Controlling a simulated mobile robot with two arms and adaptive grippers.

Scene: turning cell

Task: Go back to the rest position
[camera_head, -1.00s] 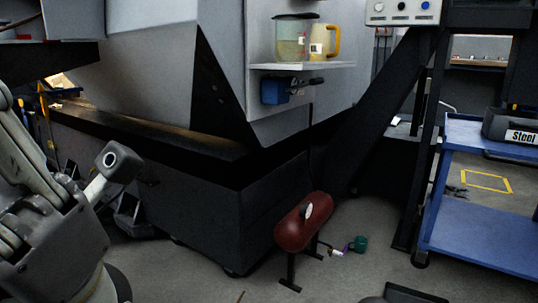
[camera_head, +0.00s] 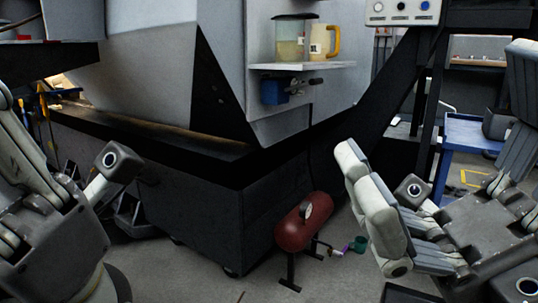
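My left gripper (camera_head: 60,215) is at the left edge in the head view, and its fingers are mostly cut off by the frame, so its opening cannot be judged. My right gripper (camera_head: 438,105) is at the right, with its fingers pointing up and spread wide apart. It is open and nothing shows between its fingers. It covers part of the blue cart (camera_head: 466,135) and the floor in front of it.
A large grey machine (camera_head: 150,65) on a dark base fills the middle.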

